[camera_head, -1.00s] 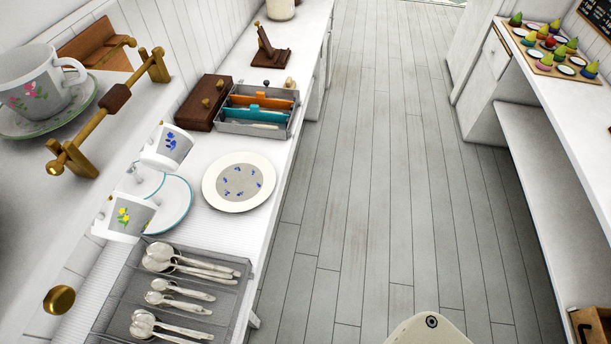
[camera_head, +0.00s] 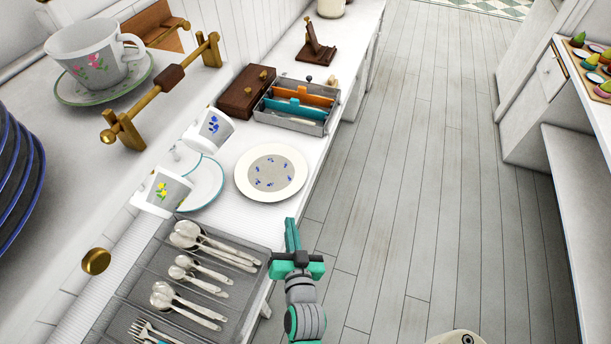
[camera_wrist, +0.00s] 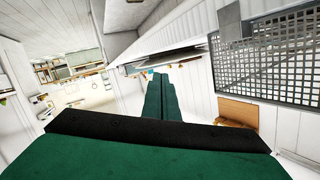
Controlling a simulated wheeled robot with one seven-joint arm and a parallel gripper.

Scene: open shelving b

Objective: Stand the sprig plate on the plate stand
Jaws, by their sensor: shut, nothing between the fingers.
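The sprig plate (camera_head: 271,196), cream-rimmed with a grey centre and small blue sprigs, lies flat on the white counter. The plate stand (camera_head: 319,53), a small dark wooden stand, is farther back on the same counter and looks empty. My gripper (camera_head: 292,233) is green and shut, with nothing in it. In the head view it shows just below the plate, by the counter's front edge, apart from it. In the wrist view my shut fingers (camera_wrist: 160,97) point ahead; I cannot make out the plate there.
A grey divided tray (camera_head: 296,112) and a brown wooden box (camera_head: 247,91) stand between plate and stand. Left of the plate are a teal-rimmed plate (camera_head: 205,187) and two tilted mugs. A cutlery tray (camera_head: 150,270) is in front. The floor to the right is clear.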

